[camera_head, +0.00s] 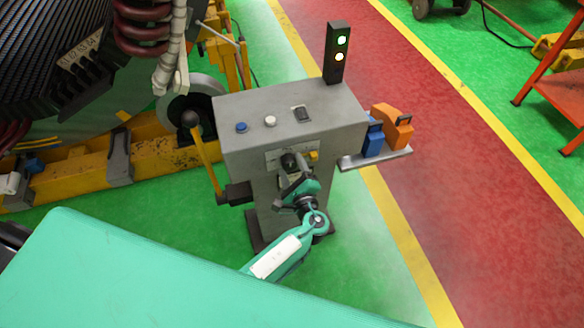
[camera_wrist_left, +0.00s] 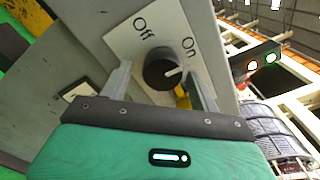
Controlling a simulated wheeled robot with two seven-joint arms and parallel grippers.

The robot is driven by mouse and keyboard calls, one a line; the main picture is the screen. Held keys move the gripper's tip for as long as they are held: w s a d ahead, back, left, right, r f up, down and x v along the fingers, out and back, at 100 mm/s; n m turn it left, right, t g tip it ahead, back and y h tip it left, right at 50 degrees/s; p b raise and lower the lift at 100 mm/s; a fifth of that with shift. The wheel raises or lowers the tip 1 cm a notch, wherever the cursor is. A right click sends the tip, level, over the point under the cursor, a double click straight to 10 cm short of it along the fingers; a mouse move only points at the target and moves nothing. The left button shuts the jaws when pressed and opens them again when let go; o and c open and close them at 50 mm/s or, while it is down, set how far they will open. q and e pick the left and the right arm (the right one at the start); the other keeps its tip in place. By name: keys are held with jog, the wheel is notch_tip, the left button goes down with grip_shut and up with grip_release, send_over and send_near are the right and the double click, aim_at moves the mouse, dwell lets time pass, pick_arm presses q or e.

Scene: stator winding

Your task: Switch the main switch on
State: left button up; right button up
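The main switch is a round black knob (camera_wrist_left: 162,73) on a pale plate (camera_wrist_left: 140,32) marked Off and On. Its white pointer line points right, toward the On side, just below that word. In the head view the knob (camera_head: 289,161) is on the front of a grey cabinet (camera_head: 300,115). My left gripper (camera_wrist_left: 162,84) is open, with one finger on each side of the knob and a visible gap to it. It also shows in the head view (camera_head: 293,177), close against the cabinet front. My right gripper is in neither view.
A signal post (camera_head: 337,52) on the cabinet shows a green and a pale yellow light. Blue and white buttons (camera_head: 270,121) and a rocker (camera_head: 302,114) are on top. A lever (camera_head: 205,160) stands left; blue and orange blocks (camera_head: 390,130) sit on a shelf right.

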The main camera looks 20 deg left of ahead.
pick_arm(q)
jog(key=shift+r, duration=0.1)
jog(key=shift+s+d, duration=0.3)
jog(key=shift+s, duration=0.05)
jog(key=b+v, duration=0.2)
jog(key=v, duration=1)
jog(key=shift+s+d+b, duration=0.2)
jog(key=shift+s+b, duration=0.1)
jog(key=shift+b, duration=0.05)
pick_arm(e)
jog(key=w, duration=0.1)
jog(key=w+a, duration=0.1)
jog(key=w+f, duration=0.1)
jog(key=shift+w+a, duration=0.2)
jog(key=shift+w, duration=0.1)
